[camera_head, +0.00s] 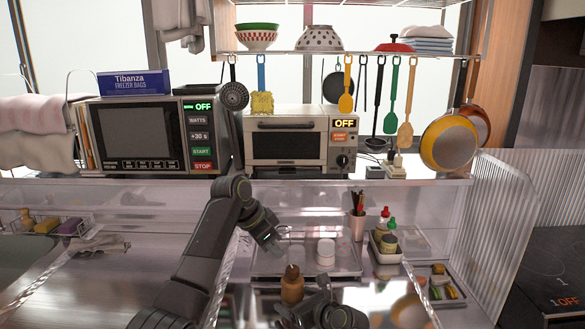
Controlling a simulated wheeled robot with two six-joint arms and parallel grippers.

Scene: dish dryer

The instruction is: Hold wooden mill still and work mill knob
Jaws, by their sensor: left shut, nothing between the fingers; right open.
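The wooden mill (291,288) stands upright at the lower middle of the camera_head view, in front of a metal tray. Its knob (292,270) is the narrower top part. My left gripper (277,243) is shut and empty, pointing down above and slightly left of the mill, apart from the knob. My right gripper (303,300) is open, low and close to the mill's right side. Its fingers are dark and partly hidden, so I cannot tell whether they touch the mill.
A white jar (326,254) stands on the metal tray (265,268) behind the mill. To the right are a pen cup (357,224), a caddy of bottles (384,256) and a dark tray (453,297) of small items. The microwave (139,136) and toaster oven (288,139) stand behind.

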